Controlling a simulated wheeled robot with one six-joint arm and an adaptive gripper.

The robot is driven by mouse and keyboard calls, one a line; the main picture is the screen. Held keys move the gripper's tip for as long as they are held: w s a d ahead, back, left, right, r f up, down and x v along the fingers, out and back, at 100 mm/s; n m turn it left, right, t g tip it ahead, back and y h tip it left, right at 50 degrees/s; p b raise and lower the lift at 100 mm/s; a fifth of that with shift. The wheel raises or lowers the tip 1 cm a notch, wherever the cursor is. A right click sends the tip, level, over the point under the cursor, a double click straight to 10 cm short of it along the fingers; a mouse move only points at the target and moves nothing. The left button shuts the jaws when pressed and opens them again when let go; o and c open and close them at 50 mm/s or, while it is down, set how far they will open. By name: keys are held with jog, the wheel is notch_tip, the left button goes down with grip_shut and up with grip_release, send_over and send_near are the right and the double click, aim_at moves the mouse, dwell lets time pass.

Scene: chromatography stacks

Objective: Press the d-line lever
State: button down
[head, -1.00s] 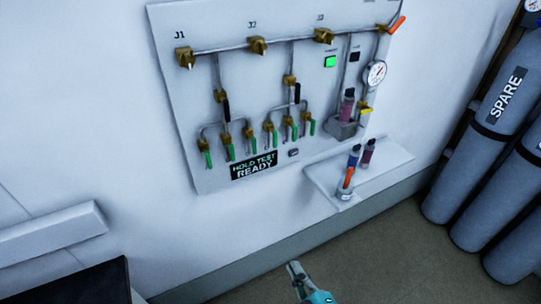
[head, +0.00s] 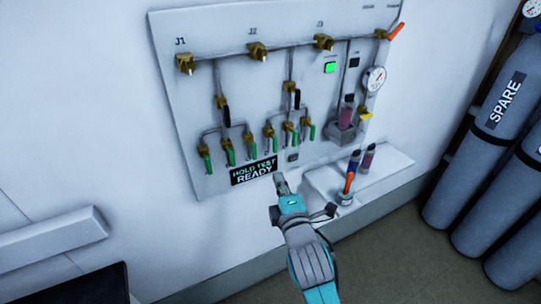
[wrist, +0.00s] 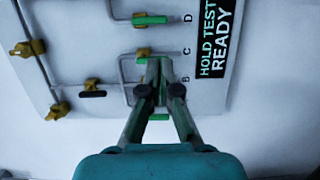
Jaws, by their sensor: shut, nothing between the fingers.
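The D-line lever is a green handle (head: 272,144) on a brass valve, leftmost of the right-hand group on the wall panel (head: 195,95). In the wrist view, the D lever (wrist: 150,20) lies near the top, beside the letter D, fully visible. My gripper (head: 280,182) is shut and empty. In the head view its tip shows just below and right of the HOLD TEST READY sign (head: 253,172). In the wrist view my gripper (wrist: 160,66) overlaps the C and B area, below the D lever in the picture. No contact is visible; the gap to the panel is unclear.
Similar green levers stand close on both sides of D, with a black-handled valve (head: 297,98) above its group. A small shelf (head: 390,165) with vials juts out at the lower right. Grey cylinders (head: 497,125) stand at the right.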

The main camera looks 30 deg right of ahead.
aim_at(275, 145)
jog(key=shift+w+r, duration=0.1)
jog(key=shift+r, duration=0.05)
jog(key=x, duration=1)
